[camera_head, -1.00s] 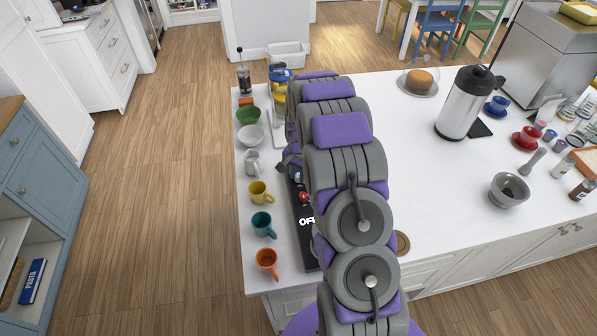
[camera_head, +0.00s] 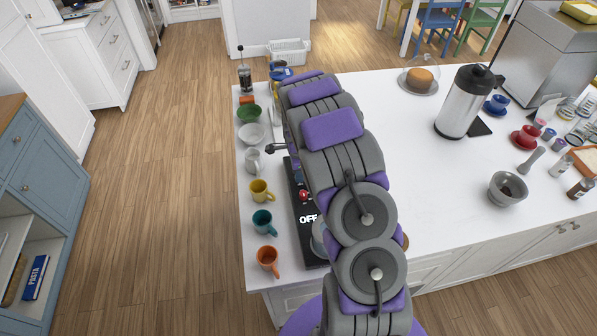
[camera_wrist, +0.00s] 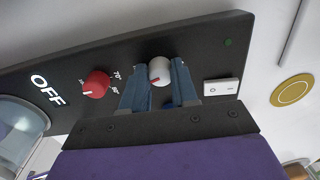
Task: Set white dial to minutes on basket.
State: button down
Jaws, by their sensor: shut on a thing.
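The white dial (camera_wrist: 160,70) sits on a black panel (camera_wrist: 225,55) in the wrist view, its red mark towards the lower part of its face. My gripper (camera_wrist: 158,78) has its blue fingers on either side of the dial and is shut on it. Any markings around the white dial are hidden or too small to read. A red dial (camera_wrist: 95,84) with degree numbers is to its left, beside large "OFF" lettering. In the head view the black panel (camera_head: 305,238) lies on the counter. My arm covers the white dial and my gripper there.
A white rocker switch (camera_wrist: 221,87) is right of my gripper. In the head view, mugs and bowls line the counter's left edge, including a yellow mug (camera_head: 260,191) and an orange mug (camera_head: 267,260). A steel carafe (camera_head: 462,103) stands right. The counter middle is clear.

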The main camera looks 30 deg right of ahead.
jog(key=shift+w+m, duration=0.2)
jog(key=shift+m, duration=1.1)
jog(key=c, duration=0.9)
grip_release()
jog(key=shift+o, duration=0.2)
jog(key=shift+r, duration=0.1)
notch_tip(320, 180, up, 17)
jog(key=shift+s, duration=0.3)
jog(key=shift+a, duration=0.1)
